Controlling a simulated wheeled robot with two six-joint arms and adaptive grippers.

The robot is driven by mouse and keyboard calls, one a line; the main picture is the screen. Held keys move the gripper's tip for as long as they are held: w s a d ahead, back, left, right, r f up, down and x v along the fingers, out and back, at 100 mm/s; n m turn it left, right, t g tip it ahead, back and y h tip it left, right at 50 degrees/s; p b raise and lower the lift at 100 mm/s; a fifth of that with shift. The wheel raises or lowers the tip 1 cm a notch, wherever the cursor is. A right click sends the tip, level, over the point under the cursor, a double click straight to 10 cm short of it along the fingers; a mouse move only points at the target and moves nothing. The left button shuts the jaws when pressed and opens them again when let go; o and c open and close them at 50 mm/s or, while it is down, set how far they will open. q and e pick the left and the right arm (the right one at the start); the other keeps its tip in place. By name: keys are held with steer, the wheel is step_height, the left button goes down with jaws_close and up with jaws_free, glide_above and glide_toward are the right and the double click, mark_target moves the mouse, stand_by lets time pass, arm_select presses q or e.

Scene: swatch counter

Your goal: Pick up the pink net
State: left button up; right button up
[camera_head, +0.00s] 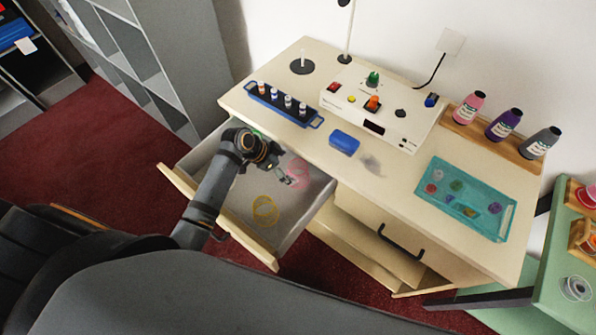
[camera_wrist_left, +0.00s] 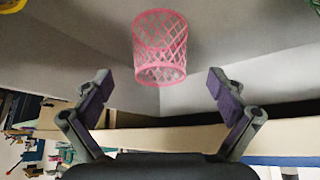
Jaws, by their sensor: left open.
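The pink net (camera_head: 299,168) is in the open drawer (camera_head: 318,187), near its inner right side and partly hidden by my left gripper in the head view. In the left wrist view the pink net (camera_wrist_left: 160,48) is an open mesh cylinder, whole in sight. My left gripper (camera_head: 287,181) reaches over the drawer, just beside the net in the head view. In the left wrist view its two fingers (camera_wrist_left: 158,84) are spread wide, with nothing between their tips; the net shows beyond them, centred between the fingers. My right gripper is not in view.
Yellow rings or net (camera_head: 265,210) lie in the same drawer, towards its front. Drawer walls surround the gripper. On the counter above are a rack of small bottles (camera_head: 284,103), a blue block (camera_head: 344,142), a white control box (camera_head: 392,125) and a teal tray (camera_head: 427,203).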

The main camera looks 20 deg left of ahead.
arm_select(q)
steer(key=shift+w+d, duration=0.1)
steer(key=shift+d, duration=0.05)
steer(key=x, duration=0.5)
steer(key=shift+w+d, duration=0.25)
steer(key=shift+d, duration=0.1)
steer(key=c, duration=0.9)
